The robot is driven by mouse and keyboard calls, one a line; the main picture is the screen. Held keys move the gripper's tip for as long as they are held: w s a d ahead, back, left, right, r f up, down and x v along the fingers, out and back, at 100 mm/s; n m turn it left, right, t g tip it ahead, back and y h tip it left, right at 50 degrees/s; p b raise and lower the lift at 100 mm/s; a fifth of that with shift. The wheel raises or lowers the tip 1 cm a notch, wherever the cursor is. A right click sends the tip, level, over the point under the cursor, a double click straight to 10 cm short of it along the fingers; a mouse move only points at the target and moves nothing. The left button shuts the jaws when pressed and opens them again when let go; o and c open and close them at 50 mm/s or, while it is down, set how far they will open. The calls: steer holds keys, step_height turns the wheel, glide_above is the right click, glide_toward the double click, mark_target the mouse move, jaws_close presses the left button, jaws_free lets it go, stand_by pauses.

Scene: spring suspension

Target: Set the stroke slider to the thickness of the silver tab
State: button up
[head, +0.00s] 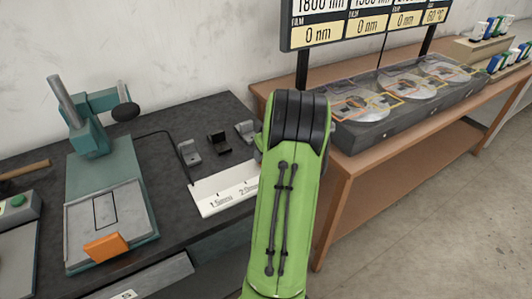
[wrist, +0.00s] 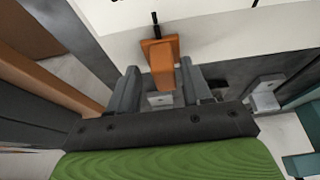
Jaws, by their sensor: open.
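The orange stroke slider (wrist: 161,62) sits on the white scale strip (wrist: 215,28) in the wrist view. My gripper (wrist: 158,70) is open, with one grey finger on each side of the slider's near end; I cannot tell whether either touches it. In the head view my green arm hides the gripper and slider. The white scale (head: 222,194) there shows marks of about 1.5 mm and 2.0 mm. Behind it stand a grey-silver tab (head: 190,152), a black tab (head: 217,144) and another silver tab (head: 244,131). Two silver tabs show in the wrist view, one between the fingers (wrist: 160,100).
A teal press (head: 105,165) with an orange block (head: 106,246) stands on the left of the dark bench (head: 160,112). A wooden table (head: 340,165) on the right carries a grey case with discs (head: 400,120) under a display (head: 370,25).

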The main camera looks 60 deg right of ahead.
steer(key=p+v, duration=0.3)
steer(key=v, duration=1.2)
steer(key=shift+r+p, duration=0.3)
steer(key=shift+r, duration=0.1)
